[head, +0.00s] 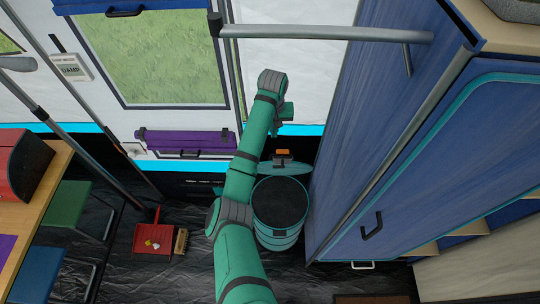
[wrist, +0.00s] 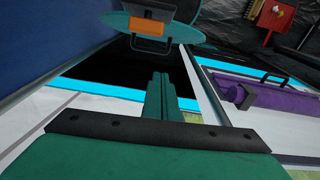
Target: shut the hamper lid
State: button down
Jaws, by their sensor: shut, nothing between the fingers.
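The hamper (head: 280,238) is a round teal bin standing on the floor, with its dark inside showing. Its teal lid (head: 299,155) is raised at the back of the rim, so the hamper is open. An orange patch (head: 283,153) with a dark handle is on the lid. In the wrist view the lid (wrist: 192,32) and the orange patch (wrist: 147,28) are at the top. My gripper (head: 275,131) is behind the lid in the head view, apart from it. In the wrist view my gripper (wrist: 161,76) has its fingers together and empty, pointing toward the lid.
A tall blue cabinet (head: 400,150) stands close on the right of the hamper. A purple rolled case (head: 190,142) is on the wall at left. A red dustpan (head: 152,240) and a brush (head: 181,241) lie on the floor. A table (head: 48,185) is at far left.

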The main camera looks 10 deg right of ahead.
aim_at(281, 161)
notch_tip(281, 161, down, 10)
jog(key=shift+a, duration=0.1)
jog(key=shift+s+a+f, duration=0.15)
jog(key=shift+s, duration=0.45)
jog(key=shift+s+a+f, duration=0.15)
jog(key=shift+s+f, duration=0.05)
jog(key=shift+s, duration=0.4)
jog(key=shift+s+a+f, duration=0.15)
jog(key=shift+s, duration=0.45)
jog(key=shift+a+f, duration=0.1)
jog(key=shift+a, duration=0.05)
